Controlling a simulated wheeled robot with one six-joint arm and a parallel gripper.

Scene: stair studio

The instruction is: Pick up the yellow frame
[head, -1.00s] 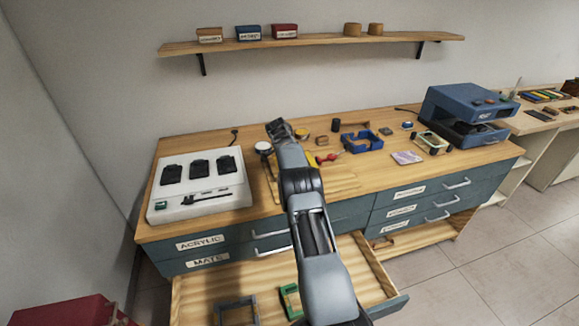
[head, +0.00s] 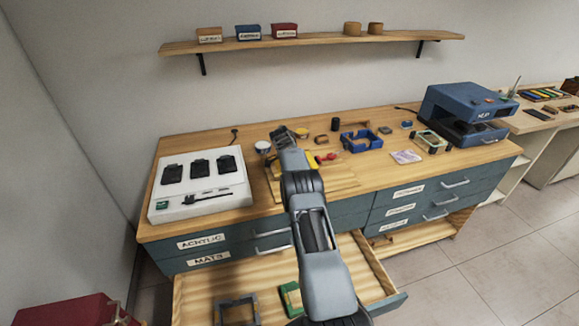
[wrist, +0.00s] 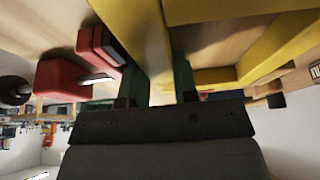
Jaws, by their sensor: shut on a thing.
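The yellow frame (wrist: 215,77) fills much of the top of the wrist view, close to the camera. My gripper (wrist: 158,85) has its two dark green fingers on either side of one yellow bar and is shut on it. In the head view only a small yellow part (head: 311,161) shows beside my arm, over the wooden board on the bench. My arm hides the fingers and most of the frame there. I cannot tell whether the frame touches the board.
A red-handled tool (head: 326,157) lies just right of the frame. A blue tray (head: 361,141) and a blue machine (head: 464,112) stand farther right. A white panel (head: 198,185) is on the left. An open drawer (head: 259,276) holding a grey frame (head: 237,311) juts out below my arm.

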